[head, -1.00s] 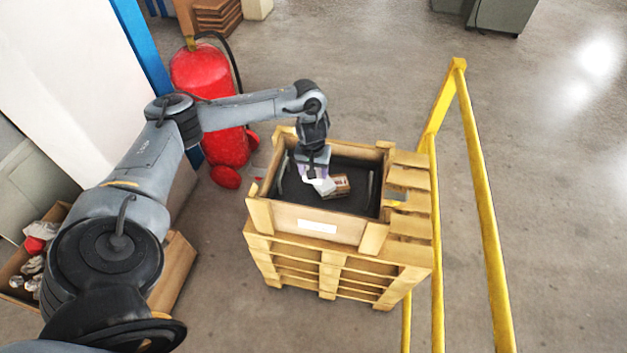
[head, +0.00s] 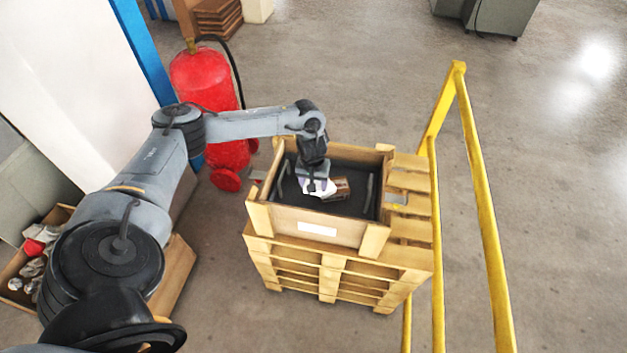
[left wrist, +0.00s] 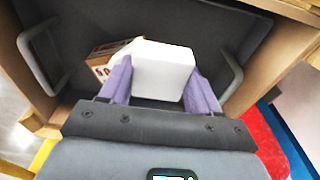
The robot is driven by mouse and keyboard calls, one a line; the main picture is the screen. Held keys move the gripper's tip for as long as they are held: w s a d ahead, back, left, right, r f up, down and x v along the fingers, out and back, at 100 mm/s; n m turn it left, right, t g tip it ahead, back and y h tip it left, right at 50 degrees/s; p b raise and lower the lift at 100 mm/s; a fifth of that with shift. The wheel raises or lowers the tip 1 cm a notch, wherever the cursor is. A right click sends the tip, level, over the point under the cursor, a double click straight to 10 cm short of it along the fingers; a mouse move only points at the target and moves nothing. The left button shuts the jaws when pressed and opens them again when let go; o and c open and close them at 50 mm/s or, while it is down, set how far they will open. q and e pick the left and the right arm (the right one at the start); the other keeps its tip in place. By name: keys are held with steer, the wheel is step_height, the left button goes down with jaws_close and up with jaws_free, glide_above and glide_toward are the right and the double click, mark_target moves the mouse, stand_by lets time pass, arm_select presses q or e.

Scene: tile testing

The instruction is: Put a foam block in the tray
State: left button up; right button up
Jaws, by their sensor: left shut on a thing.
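A white foam block (left wrist: 163,68) is between the two purple fingers of my left gripper (left wrist: 158,85) in the left wrist view. The gripper is shut on it. In the head view, my left gripper (head: 317,188) is low inside the dark tray (head: 350,203), which sits in a wooden crate. The white block (head: 326,188) shows at the fingertips there. I cannot tell whether the block touches the tray floor. My right gripper is not in view.
A small brown printed box (head: 342,188) lies in the tray beside the block. The tray has grey handles at both ends. The wooden crate (head: 290,224) stands on stacked pallets (head: 325,268). A yellow railing (head: 480,200) runs on the right, and a red fire extinguisher (head: 205,80) stands behind left.

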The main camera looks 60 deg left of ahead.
arm_select(q)
steer(key=shift+f, duration=0.15)
steer(key=o, duration=1.2)
